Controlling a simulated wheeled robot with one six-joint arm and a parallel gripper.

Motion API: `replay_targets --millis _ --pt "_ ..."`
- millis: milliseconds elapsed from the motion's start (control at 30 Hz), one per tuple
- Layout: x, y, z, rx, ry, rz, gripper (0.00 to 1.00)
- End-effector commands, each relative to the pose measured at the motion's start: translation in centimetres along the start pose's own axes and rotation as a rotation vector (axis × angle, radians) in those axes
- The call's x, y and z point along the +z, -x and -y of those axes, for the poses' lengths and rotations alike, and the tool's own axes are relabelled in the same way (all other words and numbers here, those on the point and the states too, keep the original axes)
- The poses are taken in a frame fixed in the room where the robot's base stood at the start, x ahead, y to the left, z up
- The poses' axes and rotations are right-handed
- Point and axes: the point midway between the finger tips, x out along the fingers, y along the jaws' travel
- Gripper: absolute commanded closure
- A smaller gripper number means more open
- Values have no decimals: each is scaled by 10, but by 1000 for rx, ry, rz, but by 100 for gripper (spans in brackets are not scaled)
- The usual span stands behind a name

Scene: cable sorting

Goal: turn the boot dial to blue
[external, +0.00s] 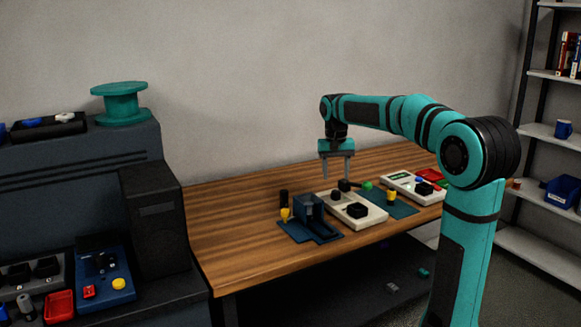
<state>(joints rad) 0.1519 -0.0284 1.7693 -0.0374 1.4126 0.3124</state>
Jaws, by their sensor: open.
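My gripper (337,176) points down above the wooden table, its two grey fingers apart and nothing seen between them. Below it is a beige box (337,206) with a black block or knob (357,211) on top. A small black part (344,185) with a green end (367,185) is at its back edge, just below the fingers; I cannot tell whether they touch. A second beige box (398,182) to the right carries a green display, a blue part (419,180) and a black knob (424,188). I cannot tell which is the boot dial or where it points.
A dark blue fixture (309,209) on a mat, with yellow and black parts beside it, stands left of the nearer beige box. A yellow part (391,196) stands on a mat between the boxes. A red tray (429,174) is behind. The table's left part (225,225) is clear.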

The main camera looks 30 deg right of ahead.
Motion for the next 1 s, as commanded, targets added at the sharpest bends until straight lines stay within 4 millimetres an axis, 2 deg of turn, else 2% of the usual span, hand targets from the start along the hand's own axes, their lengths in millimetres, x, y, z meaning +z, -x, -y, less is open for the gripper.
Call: replay_targets --millis 300,500,700,1000 --pt "0 64 0 -1 0 -2 48" --pt "0 93 0 0 0 -1 48" --pt "0 106 0 0 0 0 48" --pt "0 108 0 0 0 1 48"
